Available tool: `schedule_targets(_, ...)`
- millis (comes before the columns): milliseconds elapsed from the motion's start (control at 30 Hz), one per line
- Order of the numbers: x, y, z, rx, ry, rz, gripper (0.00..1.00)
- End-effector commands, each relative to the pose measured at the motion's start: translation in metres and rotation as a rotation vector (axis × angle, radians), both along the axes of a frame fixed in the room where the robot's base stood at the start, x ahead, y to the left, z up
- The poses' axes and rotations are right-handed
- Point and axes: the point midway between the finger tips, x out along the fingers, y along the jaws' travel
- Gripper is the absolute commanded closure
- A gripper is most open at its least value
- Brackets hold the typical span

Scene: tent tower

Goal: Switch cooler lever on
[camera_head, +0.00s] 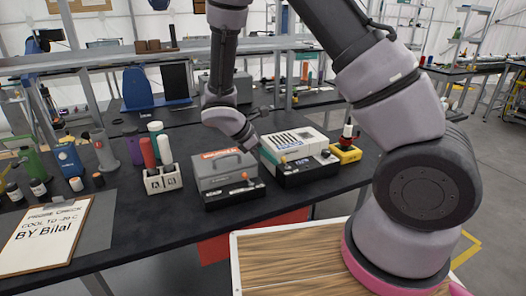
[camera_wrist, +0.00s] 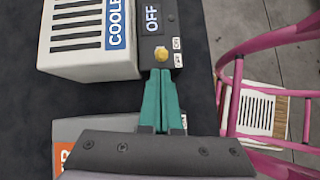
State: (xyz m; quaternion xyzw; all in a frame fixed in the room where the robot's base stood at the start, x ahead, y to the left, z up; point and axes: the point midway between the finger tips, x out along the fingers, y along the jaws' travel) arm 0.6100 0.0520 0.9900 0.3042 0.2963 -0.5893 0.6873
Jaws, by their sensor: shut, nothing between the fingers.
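The cooler (camera_wrist: 85,35) is a white box with a vented top and a blue label, at the upper left of the wrist view. Its dark front panel (camera_wrist: 147,45) reads OFF. A yellow lever knob (camera_wrist: 161,55) sits on that panel beside small printed position marks. My gripper (camera_wrist: 160,73) has its teal fingers together and empty, with the tips just short of the knob in the picture; contact cannot be told. In the head view the cooler (camera_head: 293,141) stands on the dark table right of a grey box, and my wrist hangs above and left of it; the fingers are hard to see there.
The grey box (camera_head: 224,168) with its own orange-knobbed front panel stands left of the cooler. A yellow-based device (camera_head: 346,153) is close on the right. A bottle rack (camera_head: 163,180) and a clipboard (camera_head: 44,236) lie farther left. Bare tabletop runs along the front edge.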

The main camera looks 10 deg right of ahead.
Motion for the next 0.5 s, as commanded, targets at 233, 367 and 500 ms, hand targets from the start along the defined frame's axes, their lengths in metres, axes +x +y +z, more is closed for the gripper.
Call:
schedule_targets(233, 0.0009, -0.0052, -0.0063, 0.001, -0.001, -0.001, 1.00)
schedule_targets(367, 0.0008, -0.0051, -0.0061, 0.001, -0.001, -0.001, 1.00)
schedule_targets(500, 0.0009, -0.0053, -0.0058, 0.003, 0.000, -0.001, 1.00)
